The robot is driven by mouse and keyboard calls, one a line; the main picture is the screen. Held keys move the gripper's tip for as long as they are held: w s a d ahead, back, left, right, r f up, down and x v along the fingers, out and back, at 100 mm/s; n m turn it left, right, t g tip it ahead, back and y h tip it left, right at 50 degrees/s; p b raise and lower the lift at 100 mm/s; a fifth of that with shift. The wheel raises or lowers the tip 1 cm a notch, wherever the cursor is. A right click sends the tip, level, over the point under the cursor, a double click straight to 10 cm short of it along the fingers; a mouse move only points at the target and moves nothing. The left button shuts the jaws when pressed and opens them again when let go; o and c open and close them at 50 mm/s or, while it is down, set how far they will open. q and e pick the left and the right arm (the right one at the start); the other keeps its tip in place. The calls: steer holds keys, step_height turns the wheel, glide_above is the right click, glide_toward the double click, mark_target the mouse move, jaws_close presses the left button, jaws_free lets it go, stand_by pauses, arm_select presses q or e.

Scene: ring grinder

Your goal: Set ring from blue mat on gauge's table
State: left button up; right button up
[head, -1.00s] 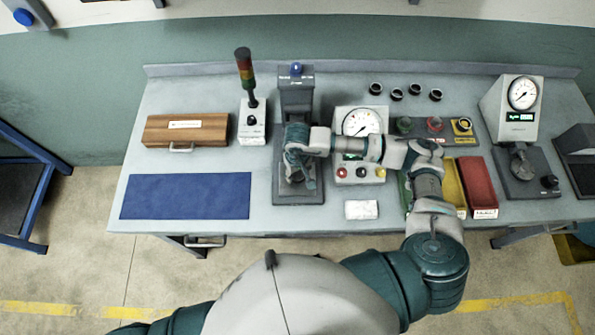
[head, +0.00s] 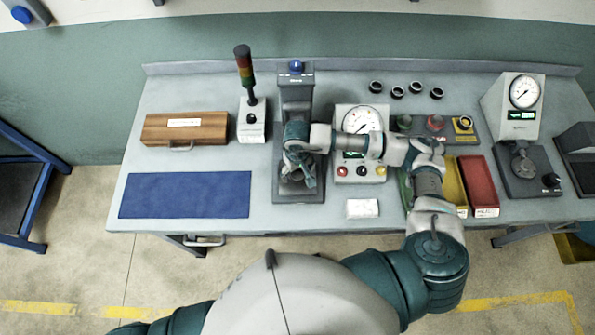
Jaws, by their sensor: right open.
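The blue mat (head: 185,195) lies flat at the left front of the bench, and no ring shows on it. A grey column stand (head: 297,95) with a blue top stands left of a large dial panel (head: 361,120); I take it as the gauge, and its base plate (head: 298,197) reaches toward the front. My right gripper (head: 300,178) is open, pointing down low over this base in front of the column. The gripper covers the middle of the base, so I cannot tell whether a ring is there. My left gripper is out of view.
A wooden box (head: 186,130) and a signal tower (head: 252,120) stand at the left back. Several dark rings (head: 397,93) lie at the back. A red bin (head: 478,187) and another dial device (head: 520,105) are at the right. A white card (head: 362,208) lies in front.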

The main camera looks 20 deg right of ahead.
step_height(320, 180, up, 11)
stand_by(0.3)
steer(key=shift+f, duration=0.1)
stand_by(0.4)
